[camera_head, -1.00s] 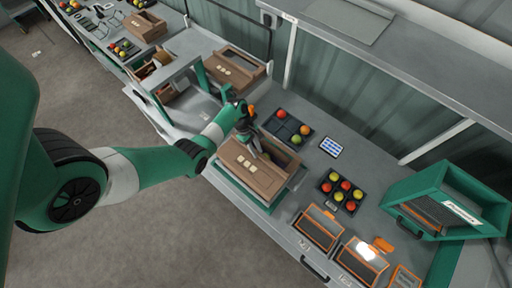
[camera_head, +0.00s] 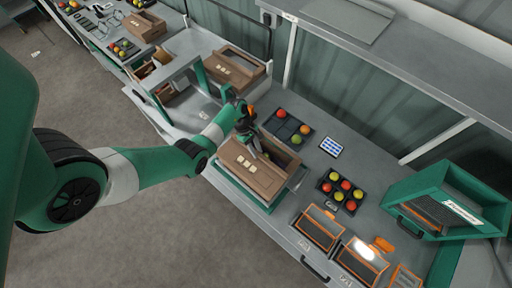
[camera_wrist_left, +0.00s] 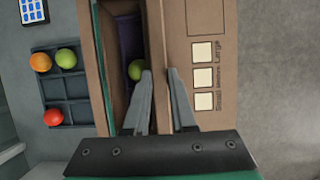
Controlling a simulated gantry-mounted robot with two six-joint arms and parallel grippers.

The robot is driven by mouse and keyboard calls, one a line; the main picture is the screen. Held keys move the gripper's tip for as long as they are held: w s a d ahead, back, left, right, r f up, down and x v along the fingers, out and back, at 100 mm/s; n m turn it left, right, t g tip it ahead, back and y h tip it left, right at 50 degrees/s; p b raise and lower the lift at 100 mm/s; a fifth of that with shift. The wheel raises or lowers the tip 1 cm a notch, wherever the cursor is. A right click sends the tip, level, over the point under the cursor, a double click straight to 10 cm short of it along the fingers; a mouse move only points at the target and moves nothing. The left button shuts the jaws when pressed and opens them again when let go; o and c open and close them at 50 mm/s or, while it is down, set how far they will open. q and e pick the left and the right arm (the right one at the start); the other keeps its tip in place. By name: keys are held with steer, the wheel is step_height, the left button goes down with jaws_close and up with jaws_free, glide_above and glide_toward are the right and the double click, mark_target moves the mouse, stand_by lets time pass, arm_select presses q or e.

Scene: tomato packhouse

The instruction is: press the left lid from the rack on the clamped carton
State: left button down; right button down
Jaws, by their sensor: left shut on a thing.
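The clamped carton (camera_head: 232,180) is a brown box in a green clamp frame on the bench. A brown lid (camera_head: 267,181) with a row of pale label squares lies over its front part; I cannot tell whether it sits flush. My left gripper (camera_head: 256,150) is over the carton, fingers down. In the left wrist view its fingers (camera_wrist_left: 159,78) are shut on a narrow brown ridge of the lid (camera_wrist_left: 219,85). A dark opening beside the ridge shows a green tomato (camera_wrist_left: 136,69) inside. Another labelled brown lid (camera_head: 221,70) is on the rack at the back left. My right gripper is out of view.
A black tray with tomatoes (camera_head: 287,127) stands just behind the carton. A blue-white keypad (camera_head: 332,146) and another tomato tray (camera_head: 341,190) are to the right. Orange-edged bins (camera_head: 318,228) and a green machine (camera_head: 450,205) stand further right.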

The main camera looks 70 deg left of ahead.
arm_select(q)
steer(key=shift+f+b, duration=1.6)
steer(key=shift+f, duration=0.35)
stand_by(0.6)
steer(key=c, duration=0.7)
jaws_free()
steer(key=shift+c, duration=1.4)
steer(key=shift+r, duration=0.1)
step_height(320, 180, up, 8)
steer(key=p, duration=0.8)
